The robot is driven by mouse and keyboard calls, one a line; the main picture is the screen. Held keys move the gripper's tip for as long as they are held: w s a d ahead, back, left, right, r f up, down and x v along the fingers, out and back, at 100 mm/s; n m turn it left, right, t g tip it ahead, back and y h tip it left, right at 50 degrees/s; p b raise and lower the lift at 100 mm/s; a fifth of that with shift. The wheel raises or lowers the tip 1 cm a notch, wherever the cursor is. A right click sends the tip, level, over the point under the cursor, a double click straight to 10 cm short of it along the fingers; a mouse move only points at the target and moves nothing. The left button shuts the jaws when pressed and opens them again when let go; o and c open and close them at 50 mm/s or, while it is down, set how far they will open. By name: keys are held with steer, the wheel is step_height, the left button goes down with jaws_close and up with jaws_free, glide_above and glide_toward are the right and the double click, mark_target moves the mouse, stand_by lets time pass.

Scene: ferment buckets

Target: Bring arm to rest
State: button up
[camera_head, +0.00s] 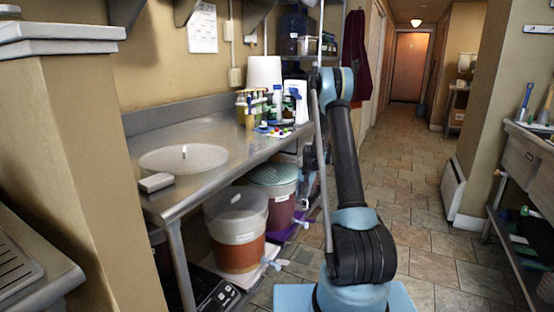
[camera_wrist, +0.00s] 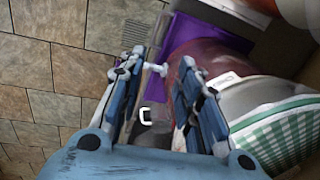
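My arm stands raised in the head view, a black link with light blue joints, bent over at the top. My gripper (camera_wrist: 159,62) shows in the wrist view with its two blue and black fingers spread apart. I see nothing held between them. It hangs above a dark red bucket (camera_wrist: 205,58) with a green-checked lid (camera_wrist: 285,135). The bucket's white spigot (camera_wrist: 155,69) appears between the fingertips in that view; I cannot tell the gap in depth. In the head view the gripper is mostly hidden behind my arm.
A shelf unit (camera_head: 527,150) stands at right. The tiled floor (camera_head: 412,185) between is clear.

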steer(key=s+d+r+n, duration=0.2)
steer(key=s+d+r, duration=0.1)
steer(key=s+r, duration=2.2)
steer(key=s+d+f+n, duration=0.1)
steer(key=s+f, duration=0.1)
steer(key=s, duration=1.4)
steer(key=s+d+f+n+t+h, duration=0.1)
steer(key=s+f, duration=0.1)
steer(key=s, duration=1.4)
steer(key=shift+d+f+h, duration=0.15)
steer(key=shift+f+h, duration=0.1)
steer(key=shift+h, duration=0.05)
